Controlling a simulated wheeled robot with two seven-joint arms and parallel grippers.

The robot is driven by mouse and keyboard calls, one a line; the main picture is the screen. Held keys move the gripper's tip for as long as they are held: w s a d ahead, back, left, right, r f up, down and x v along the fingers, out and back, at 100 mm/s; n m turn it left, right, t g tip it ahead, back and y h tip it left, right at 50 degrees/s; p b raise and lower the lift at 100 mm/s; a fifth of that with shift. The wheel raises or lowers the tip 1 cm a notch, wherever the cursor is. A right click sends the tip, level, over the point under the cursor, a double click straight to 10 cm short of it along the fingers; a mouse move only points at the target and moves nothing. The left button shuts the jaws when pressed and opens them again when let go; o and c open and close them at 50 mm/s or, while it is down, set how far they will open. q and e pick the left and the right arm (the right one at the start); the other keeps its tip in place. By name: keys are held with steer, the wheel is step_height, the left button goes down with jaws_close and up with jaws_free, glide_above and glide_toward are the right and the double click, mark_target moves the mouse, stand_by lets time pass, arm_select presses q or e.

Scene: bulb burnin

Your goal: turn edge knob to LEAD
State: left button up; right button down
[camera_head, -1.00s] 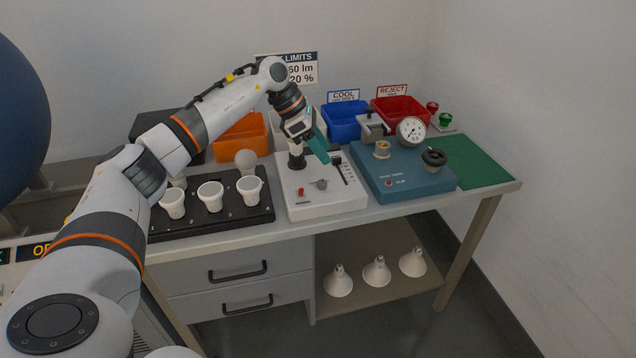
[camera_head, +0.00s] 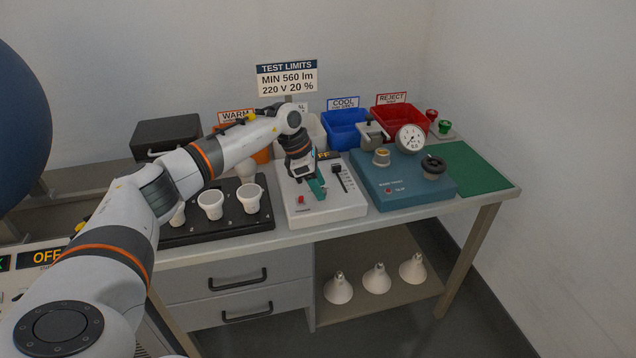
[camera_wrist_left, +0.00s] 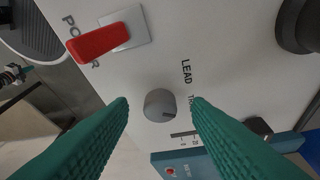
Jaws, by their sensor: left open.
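The edge knob (camera_wrist_left: 160,105) is a small grey round knob on the white tester box (camera_head: 338,207). In the left wrist view it lies between my two green fingertips, with a dark mark at its lower right rim. The word LEAD (camera_wrist_left: 186,71) is printed beside it, and a second label next to it is partly covered by a finger. My left gripper (camera_wrist_left: 160,102) is open, with a finger on each side of the knob and no visible contact. In the head view my left gripper (camera_head: 318,190) points down over the box and hides the knob. My right gripper is not in view.
A red power switch (camera_wrist_left: 98,42) sits near the knob. A slider (camera_head: 337,170) is on the box's right side. The blue tester (camera_head: 405,190) stands close at the right. A black tray (camera_head: 232,226) with white bulbs is at the left.

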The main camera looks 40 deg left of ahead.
arm_select(q)
steer(key=shift+f, duration=0.1)
jaws_close()
steer(key=shift+n, duration=0.4)
steer(key=shift+d+n+t+y+p, duration=0.1)
steer(key=shift+n+t+y+p, duration=0.25)
steer(key=shift+n+p, duration=0.45)
steer(key=n, duration=0.2)
steer(key=n+t+y, duration=0.1)
steer(key=shift+s+d+n+p, duration=0.15)
steer(key=shift+n+p, duration=0.25)
steer(key=n+y, duration=0.1)
steer(key=n, duration=0.1)
steer(key=shift+d+n, duration=0.1)
steer(key=shift+n, duration=0.2)
steer(key=shift+d+n+t+y, duration=0.1)
steer(key=shift+n+t+y, duration=0.3)
steer(key=shift+n, duration=1.1)
steer(key=shift+n+y, duration=0.25)
steer(key=shift+n, duration=0.05)
